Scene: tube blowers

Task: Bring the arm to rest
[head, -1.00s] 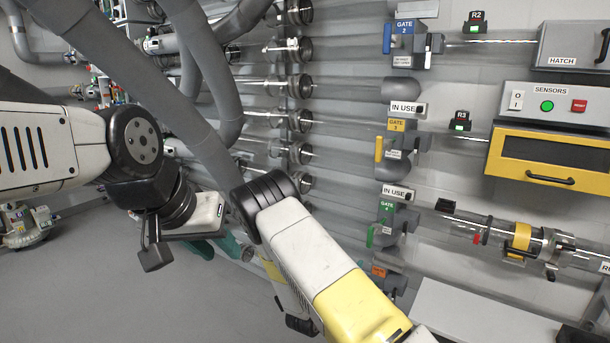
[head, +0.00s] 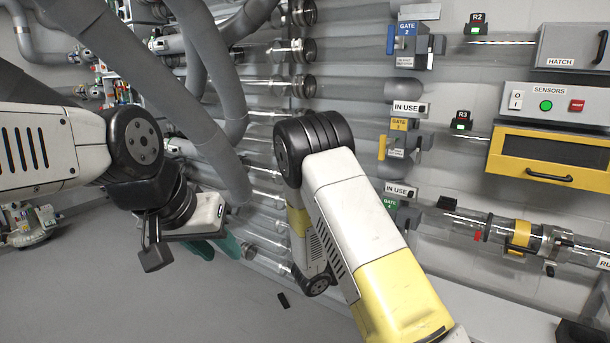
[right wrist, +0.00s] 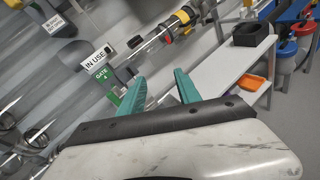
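My left gripper (head: 218,249) hangs at the left in the head view. Its two teal fingers show apart below the white wrist body, with nothing seen between them. My right arm (head: 350,210), white and yellow, comes in from the lower right and bends at a black elbow joint in front of the tubes. The right gripper's fingers are not clear in the head view. In the right wrist view my right gripper (right wrist: 160,90) has its two teal fingers spread with nothing between them.
Gate 2 (head: 407,45), gate 3 (head: 400,140) and a yellow-framed box (head: 550,155) are on the wall. A clear tube (head: 465,225) runs at lower right. The right wrist view shows a white bench (right wrist: 220,75) with a black bin (right wrist: 250,34). Grey floor is open at lower left.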

